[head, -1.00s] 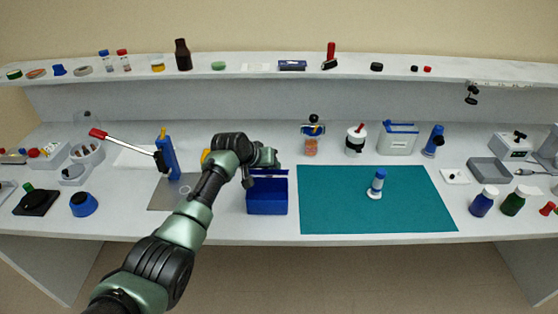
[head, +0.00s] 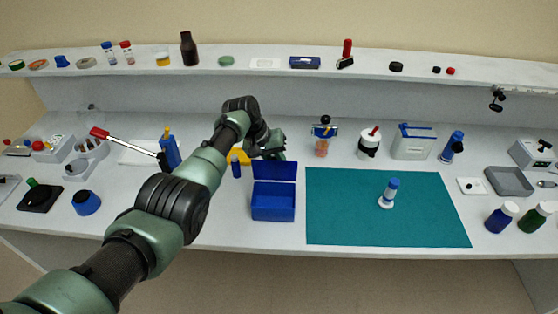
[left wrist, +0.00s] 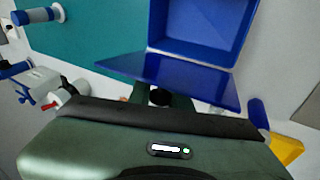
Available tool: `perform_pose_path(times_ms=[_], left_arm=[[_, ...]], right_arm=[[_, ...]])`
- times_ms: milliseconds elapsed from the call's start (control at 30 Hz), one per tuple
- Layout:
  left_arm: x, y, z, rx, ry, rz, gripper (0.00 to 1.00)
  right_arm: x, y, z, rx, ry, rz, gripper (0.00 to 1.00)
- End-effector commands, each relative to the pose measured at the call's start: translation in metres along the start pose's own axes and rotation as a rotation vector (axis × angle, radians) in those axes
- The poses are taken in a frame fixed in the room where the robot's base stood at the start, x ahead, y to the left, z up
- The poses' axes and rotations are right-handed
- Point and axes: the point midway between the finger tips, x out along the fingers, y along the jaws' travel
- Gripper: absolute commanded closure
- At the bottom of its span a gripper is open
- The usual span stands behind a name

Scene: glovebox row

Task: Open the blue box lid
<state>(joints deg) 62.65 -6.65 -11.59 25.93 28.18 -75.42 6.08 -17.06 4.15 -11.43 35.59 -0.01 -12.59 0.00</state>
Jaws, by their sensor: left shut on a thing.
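The blue box (head: 273,208) stands on the bench just left of the teal mat. Its lid (head: 275,171) is raised and stands up at the back edge. In the left wrist view the open inside of the box (left wrist: 205,25) shows, with the lid (left wrist: 185,76) swung out from it. My left gripper (head: 277,155) is behind the raised lid, shut on the lid near its free edge; its fingertips are mostly hidden. My right gripper is in neither view.
The teal mat (head: 330,225) holds a small blue-and-white upright piece (head: 389,193). A small blue bottle (head: 236,167) and a yellow thing (head: 240,156) are left of the lid. A jar with orange contents (head: 322,147) stands behind the mat.

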Motion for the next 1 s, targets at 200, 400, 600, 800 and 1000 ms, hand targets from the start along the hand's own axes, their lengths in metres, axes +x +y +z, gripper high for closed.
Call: perform_pose_path(times_ms=[200, 400, 600, 800, 1000], left_arm=[[0.001, 0.000, 0.000, 0.000, 0.000, 0.000, 1.00], [0.001, 0.000, 0.000, 0.000, 0.000, 0.000, 0.60], [0.001, 0.000, 0.000, 0.000, 0.001, 0.000, 0.60], [-0.007, 0.000, -0.001, 0.001, 0.003, 0.001, 0.60], [-0.032, -0.001, -0.002, 0.001, 0.005, 0.000, 0.60]], right_arm=[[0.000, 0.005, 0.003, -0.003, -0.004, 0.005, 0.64], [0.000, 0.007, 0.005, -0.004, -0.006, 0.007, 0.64], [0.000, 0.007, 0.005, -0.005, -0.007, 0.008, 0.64], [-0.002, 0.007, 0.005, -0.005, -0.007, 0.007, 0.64], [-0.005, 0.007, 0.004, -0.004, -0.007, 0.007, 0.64]])
